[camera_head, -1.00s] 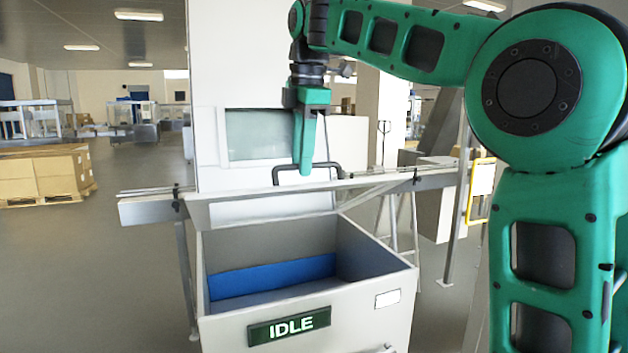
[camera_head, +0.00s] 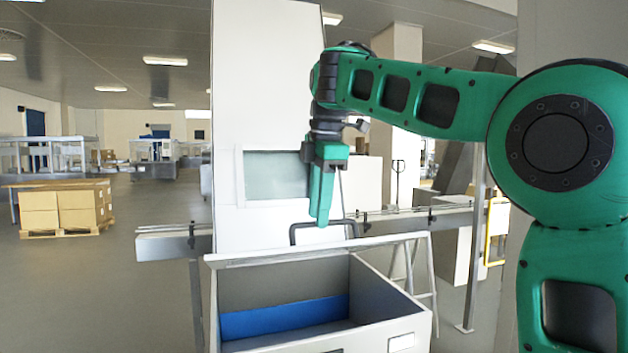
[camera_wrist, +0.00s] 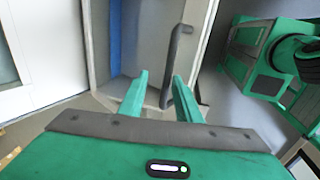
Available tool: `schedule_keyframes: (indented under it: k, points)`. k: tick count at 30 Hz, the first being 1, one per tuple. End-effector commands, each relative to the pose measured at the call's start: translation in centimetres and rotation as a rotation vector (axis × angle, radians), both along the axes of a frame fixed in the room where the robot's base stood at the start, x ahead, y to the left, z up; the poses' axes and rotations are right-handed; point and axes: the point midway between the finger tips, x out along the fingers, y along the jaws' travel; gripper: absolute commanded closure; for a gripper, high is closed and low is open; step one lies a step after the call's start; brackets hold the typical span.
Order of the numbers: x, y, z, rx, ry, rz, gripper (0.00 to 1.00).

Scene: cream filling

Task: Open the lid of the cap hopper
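The cap hopper (camera_head: 395,325) is an open-topped grey bin with a blue strip inside. Its lid (camera_head: 300,254) is raised clear of the opening and swung to the back, seen nearly edge-on in the head view. A dark bar handle (camera_head: 295,236) stands on the lid's far side; it also shows in the wrist view (camera_wrist: 178,62). My green gripper (camera_head: 320,218) points down at the handle. In the wrist view my gripper (camera_wrist: 160,82) has its fingers apart, with part of the handle between them, closer to the right finger. Whether they touch it is unclear.
A tall white cabinet (camera_head: 265,100) with a window stands behind the hopper. A grey conveyor rail (camera_head: 165,243) runs behind the lid. Boxes on a pallet (camera_head: 65,210) stand far left, with open floor before them.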

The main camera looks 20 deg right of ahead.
Motion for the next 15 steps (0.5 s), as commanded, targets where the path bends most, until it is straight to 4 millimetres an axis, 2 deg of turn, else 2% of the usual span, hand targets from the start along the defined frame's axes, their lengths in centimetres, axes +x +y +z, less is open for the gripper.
schedule_keyframes:
  k: [15]
  points:
    - [0.2,0.0,3.2,-0.004,-0.002,-0.001,0.71]
